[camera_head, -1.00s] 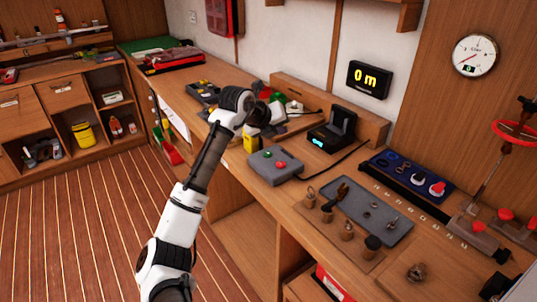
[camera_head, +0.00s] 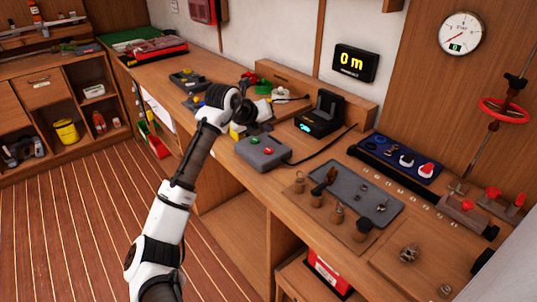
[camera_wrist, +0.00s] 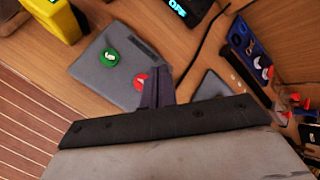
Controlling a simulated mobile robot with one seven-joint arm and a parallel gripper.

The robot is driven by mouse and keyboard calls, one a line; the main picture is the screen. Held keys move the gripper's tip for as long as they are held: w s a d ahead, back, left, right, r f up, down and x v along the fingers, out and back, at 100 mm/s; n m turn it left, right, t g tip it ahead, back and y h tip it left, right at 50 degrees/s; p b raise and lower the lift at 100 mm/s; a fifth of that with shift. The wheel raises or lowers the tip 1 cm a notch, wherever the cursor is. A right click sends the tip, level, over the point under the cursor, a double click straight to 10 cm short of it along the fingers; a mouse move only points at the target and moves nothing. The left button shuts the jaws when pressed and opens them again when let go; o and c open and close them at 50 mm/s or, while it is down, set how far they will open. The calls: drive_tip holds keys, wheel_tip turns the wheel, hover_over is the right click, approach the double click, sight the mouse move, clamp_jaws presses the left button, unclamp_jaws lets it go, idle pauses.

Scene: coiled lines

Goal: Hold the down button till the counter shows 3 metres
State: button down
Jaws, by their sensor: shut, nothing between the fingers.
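The grey button box (camera_head: 275,152) stands on the bench's front part, with a green button (camera_head: 254,140) and a red button (camera_head: 268,151) on top. In the wrist view the green button (camera_wrist: 109,57) and red button (camera_wrist: 140,80) bear pale marks too small to read. My gripper (camera_wrist: 160,72) is shut and empty; its fingertips appear just right of the red button. I cannot tell their height above the box. In the head view my arm's end is left of and behind the box, and the fingers are hard to make out. The wall counter (camera_head: 355,62) reads 0 m.
A black device with a cyan display (camera_head: 310,124) stands behind the box, with a cable running nearby. A grey tray (camera_head: 352,190) and a blue panel (camera_head: 385,155) lie to the right. A yellow object (camera_wrist: 55,18) is close to the box's left.

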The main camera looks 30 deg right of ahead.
sight(271, 148)
drive_tip(key=shift+f+b, duration=1.2)
drive_tip(key=shift+f, duration=1.25)
drive_tip(key=shift+f+b, duration=0.35)
drive_tip(key=shift+f, duration=0.1)
drive_tip(key=shift+f+b, duration=0.35)
drive_tip(key=shift+f, duration=0.15)
idle(4.6)
